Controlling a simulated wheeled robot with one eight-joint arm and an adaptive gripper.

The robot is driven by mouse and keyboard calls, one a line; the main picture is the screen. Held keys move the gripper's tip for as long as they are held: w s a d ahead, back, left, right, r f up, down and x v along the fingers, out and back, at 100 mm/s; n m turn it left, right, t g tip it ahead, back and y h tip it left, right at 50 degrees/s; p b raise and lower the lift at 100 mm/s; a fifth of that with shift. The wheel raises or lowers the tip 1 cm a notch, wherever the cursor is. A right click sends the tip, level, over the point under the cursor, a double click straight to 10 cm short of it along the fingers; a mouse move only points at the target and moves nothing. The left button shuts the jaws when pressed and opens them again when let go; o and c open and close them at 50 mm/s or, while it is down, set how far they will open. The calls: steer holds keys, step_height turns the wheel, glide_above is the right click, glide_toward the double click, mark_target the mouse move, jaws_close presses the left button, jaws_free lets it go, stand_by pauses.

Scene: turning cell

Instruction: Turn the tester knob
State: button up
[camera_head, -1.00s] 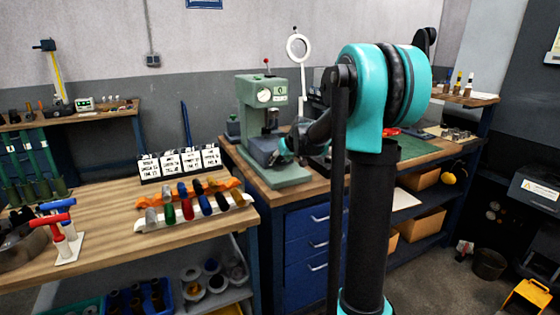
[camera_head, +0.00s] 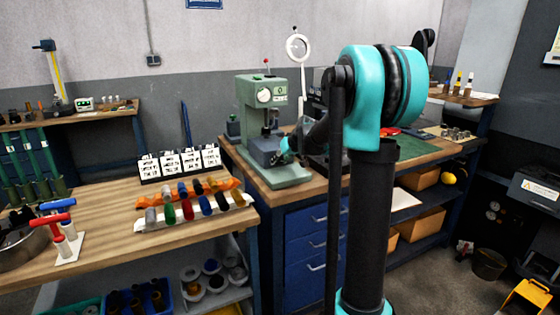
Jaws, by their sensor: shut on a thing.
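The green bench tester (camera_head: 249,115) stands on the wooden bench, with a round white dial (camera_head: 264,95) on its upper head and a red-tipped lever on top. My arm reaches from the right to the tester's lower front. My gripper (camera_head: 277,155) is small and dark in this view, against the tester's lower body above its green base (camera_head: 285,177). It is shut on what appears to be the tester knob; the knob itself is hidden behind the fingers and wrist.
A wooden table (camera_head: 100,215) at the left front carries colored-handled tools on a rack (camera_head: 195,217) and white label cards (camera_head: 180,163). A ring lamp (camera_head: 298,47) stands behind the tester. Blue drawers (camera_head: 310,240) are below the bench.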

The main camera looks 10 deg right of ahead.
steer(key=shift+m+y, duration=0.5)
steer(key=shift+y, duration=0.4)
steer(key=o, duration=1.1)
steer(key=shift+o, duration=0.2)
steer(key=shift+d, duration=0.1)
steer(key=v, duration=1.2)
steer(key=shift+w, duration=0.2)
